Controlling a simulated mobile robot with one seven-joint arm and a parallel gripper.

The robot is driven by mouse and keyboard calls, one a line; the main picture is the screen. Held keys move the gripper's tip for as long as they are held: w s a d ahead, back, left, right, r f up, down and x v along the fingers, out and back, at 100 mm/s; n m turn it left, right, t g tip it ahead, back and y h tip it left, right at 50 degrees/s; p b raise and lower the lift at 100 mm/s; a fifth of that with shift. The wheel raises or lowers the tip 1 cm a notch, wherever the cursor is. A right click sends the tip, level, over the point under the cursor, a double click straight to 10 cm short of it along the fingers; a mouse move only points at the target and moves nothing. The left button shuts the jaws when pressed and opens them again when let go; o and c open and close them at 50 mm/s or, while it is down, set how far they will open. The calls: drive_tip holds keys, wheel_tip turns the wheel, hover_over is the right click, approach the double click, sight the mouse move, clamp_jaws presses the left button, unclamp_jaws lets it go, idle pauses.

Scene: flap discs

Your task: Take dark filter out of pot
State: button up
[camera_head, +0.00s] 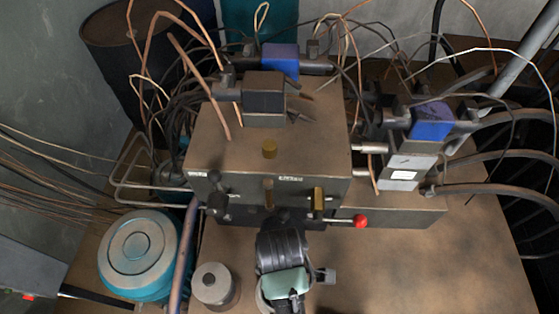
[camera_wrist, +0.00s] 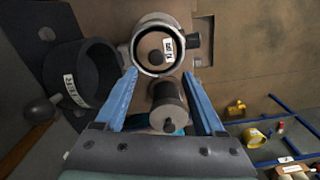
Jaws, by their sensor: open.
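My gripper (camera_wrist: 160,74) is open in the wrist view, its two blue fingers spread wide. A dark grey cylinder (camera_wrist: 168,105) with a small knob on its end shows between the fingers; nothing shows them pressing on it. Just beyond the fingertips is a round pot-like housing (camera_wrist: 141,28) with a pale rim and a labelled, knobbed face inside. To the left lies a thick dark ring (camera_wrist: 97,68) with a white label. I cannot tell for certain which of these is the dark filter. In the head view my dark arm hides the fingertips.
In the head view a brown box (camera_head: 225,140) with knobs and a red ball handle (camera_head: 361,221) stands behind my arm. A grey knobbed cylinder (camera_head: 213,287) and a blue drum (camera_head: 145,252) stand left. Cables crowd the back; the bench at right (camera_head: 440,270) is clear.

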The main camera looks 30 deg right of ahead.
drive_tip(key=shift+w+d+f+p, duration=0.15)
drive_tip(key=shift+f+p, duration=0.15)
drive_tip(key=shift+f, duration=1.85)
drive_tip(key=shift+w+f+p, duration=0.1)
drive_tip(key=shift+f+p, duration=0.2)
drive_tip(key=shift+f, duration=1.85)
drive_tip(key=shift+c, duration=0.3)
clamp_jaws()
